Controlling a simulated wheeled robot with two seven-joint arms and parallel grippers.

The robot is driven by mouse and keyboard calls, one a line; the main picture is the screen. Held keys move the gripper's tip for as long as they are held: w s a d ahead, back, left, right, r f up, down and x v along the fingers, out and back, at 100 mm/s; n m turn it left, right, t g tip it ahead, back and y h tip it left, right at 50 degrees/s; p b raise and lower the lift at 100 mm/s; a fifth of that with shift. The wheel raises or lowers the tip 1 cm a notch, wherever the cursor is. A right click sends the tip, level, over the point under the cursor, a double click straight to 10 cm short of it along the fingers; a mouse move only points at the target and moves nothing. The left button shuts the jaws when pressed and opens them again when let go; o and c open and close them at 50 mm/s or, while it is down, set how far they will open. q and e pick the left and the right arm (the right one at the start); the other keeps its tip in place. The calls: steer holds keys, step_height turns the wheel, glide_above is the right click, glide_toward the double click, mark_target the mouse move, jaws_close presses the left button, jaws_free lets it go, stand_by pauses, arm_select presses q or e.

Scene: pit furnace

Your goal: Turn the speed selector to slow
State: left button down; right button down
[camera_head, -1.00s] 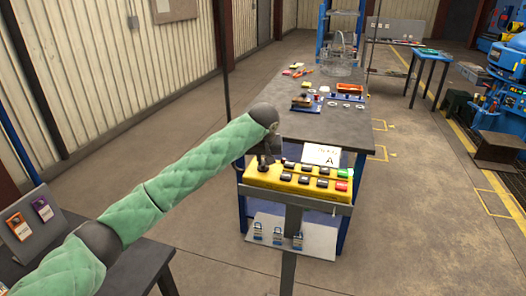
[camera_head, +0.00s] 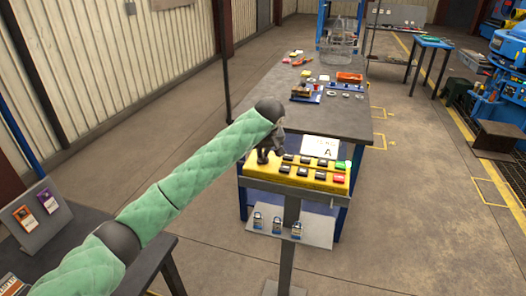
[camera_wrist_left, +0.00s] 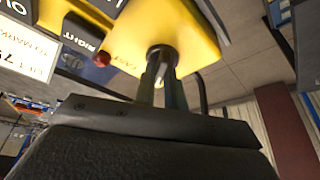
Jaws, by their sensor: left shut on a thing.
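The yellow control box (camera_head: 290,178) stands on a post at the near end of the long table, with several dark and coloured buttons on top. My left gripper (camera_head: 264,158) is over the box's left end and hides what it grips in the head view. In the left wrist view, the two fingers of my left gripper (camera_wrist_left: 166,88) are shut on a small knob, the speed selector (camera_wrist_left: 159,68), on the yellow face (camera_wrist_left: 190,30). The knob is mostly covered by the fingers, so its setting cannot be read. My right gripper is not in view.
A red button (camera_wrist_left: 102,59) and a dark "RIGHT" button (camera_wrist_left: 82,32) sit close by the fingers. Several padlocks hang on a grey plate (camera_head: 315,228) below.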

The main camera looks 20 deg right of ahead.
arm_select(q)
steer(key=c, duration=1.5)
jaws_free()
steer(key=shift+o, duration=0.2)
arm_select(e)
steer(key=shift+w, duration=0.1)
